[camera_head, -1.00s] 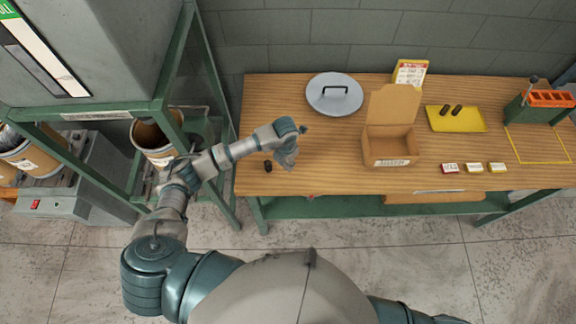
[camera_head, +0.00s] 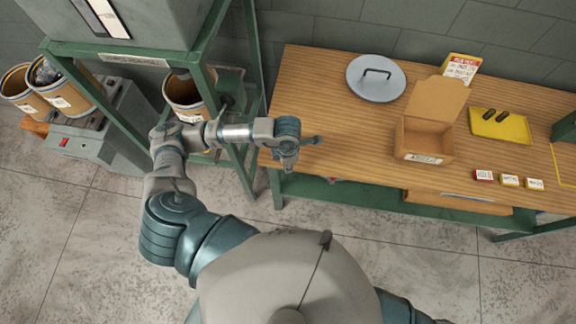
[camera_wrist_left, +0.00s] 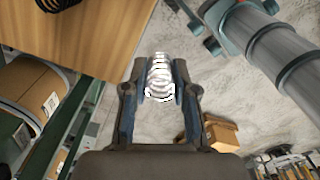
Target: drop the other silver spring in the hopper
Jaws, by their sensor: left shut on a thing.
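The silver spring (camera_wrist_left: 159,78) is a bright coil between the fingers of my left gripper (camera_wrist_left: 159,82), which is shut on it. In the head view my left gripper (camera_head: 288,160) is over the left front edge of the wooden table, and the spring is too hidden there to make out. In the wrist view the floor lies below the spring. I cannot say for sure which part is the hopper; a grey machine (camera_head: 165,20) stands on a green frame at the upper left. My right gripper is not in view.
A dark coil (camera_wrist_left: 58,4) lies on the table. A round lid (camera_head: 375,82), open cardboard box (camera_head: 425,140) and yellow tray (camera_head: 488,128) with two dark springs stand there too.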

